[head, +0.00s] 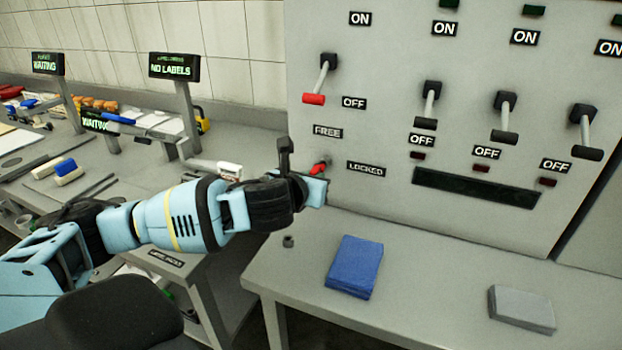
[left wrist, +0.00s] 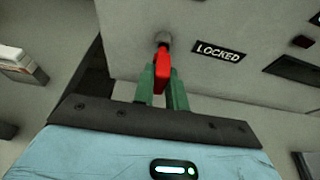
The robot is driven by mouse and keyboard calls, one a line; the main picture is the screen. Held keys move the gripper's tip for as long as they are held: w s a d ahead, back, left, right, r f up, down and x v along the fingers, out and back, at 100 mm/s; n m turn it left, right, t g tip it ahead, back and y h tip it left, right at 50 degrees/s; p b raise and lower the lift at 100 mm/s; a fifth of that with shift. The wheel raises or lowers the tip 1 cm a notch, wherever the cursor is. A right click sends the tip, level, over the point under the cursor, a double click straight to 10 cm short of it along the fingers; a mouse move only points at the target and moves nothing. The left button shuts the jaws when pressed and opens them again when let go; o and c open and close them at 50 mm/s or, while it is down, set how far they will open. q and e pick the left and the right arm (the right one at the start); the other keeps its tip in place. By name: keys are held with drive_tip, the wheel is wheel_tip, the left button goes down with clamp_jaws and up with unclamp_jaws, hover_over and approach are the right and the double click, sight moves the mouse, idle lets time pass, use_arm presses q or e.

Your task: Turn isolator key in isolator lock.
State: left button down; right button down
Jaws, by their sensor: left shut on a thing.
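The red isolator key (head: 319,168) sits at the isolator lock on the grey panel, between the FREE label (head: 327,131) and the LOCKED label (head: 366,169). My left gripper (head: 312,180) is shut on the key. In the left wrist view the red key (left wrist: 162,70) is between the green fingers of my left gripper (left wrist: 163,88), and its tip meets the round grey lock (left wrist: 162,39). The LOCKED label is to the right of the lock there. The gripper hides part of the key in the head view. My right gripper is not in view.
The panel (head: 400,210) carries several levers, all down at OFF, one with a red handle (head: 314,99). A cluttered worktable with small display signs (head: 174,67) stands at left.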

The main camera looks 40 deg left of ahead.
use_arm(q)
drive_tip(key=shift+w+a+p, duration=0.25)
drive_tip(key=shift+w+p, duration=0.1)
drive_tip(key=shift+w, duration=0.75)
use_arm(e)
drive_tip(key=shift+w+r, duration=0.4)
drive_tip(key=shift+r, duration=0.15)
use_arm(q)
drive_tip(key=c, duration=1.3)
unclamp_jaws()
drive_tip(key=shift+c, duration=0.2)
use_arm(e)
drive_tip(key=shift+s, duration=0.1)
use_arm(q)
drive_tip(key=v, duration=0.8)
drive_tip(key=shift+p, duration=0.4)
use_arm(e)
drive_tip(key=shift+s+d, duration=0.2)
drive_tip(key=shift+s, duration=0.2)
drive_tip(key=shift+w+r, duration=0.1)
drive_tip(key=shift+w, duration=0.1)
